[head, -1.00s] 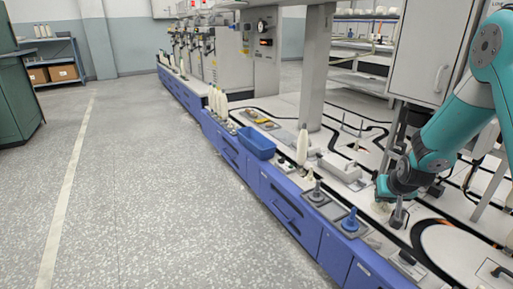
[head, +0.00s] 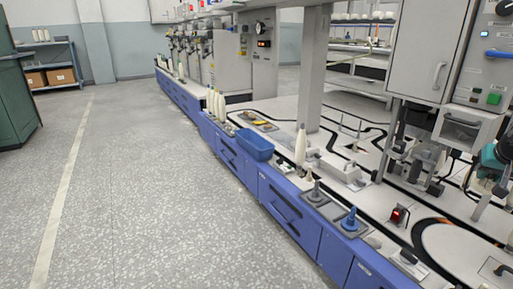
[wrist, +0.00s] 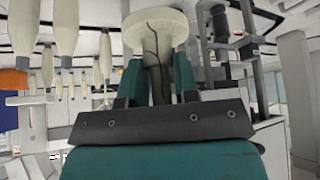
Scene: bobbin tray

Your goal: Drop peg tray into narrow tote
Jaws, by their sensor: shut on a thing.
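In the wrist view my gripper (wrist: 158,82) is shut on a pale piece with a round cream disc (wrist: 160,30) and a stem between the teal fingers. It looks like the peg tray; a thin dark curved line crosses it. The fingers hide the sides of the stem. In the head view the end of my arm is at the right edge, partly cut off, and the held piece cannot be made out there. The narrow tote, a blue open bin (head: 255,144), stands on the ledge left of centre, far from my gripper.
A white cone (head: 301,145) stands right of the tote. Grey (head: 316,192) and blue (head: 350,219) pegs stand on the front ledge. A small red-lit box (head: 398,216) sits on the white deck. A pillar (head: 312,70) rises behind the tote. The floor is clear.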

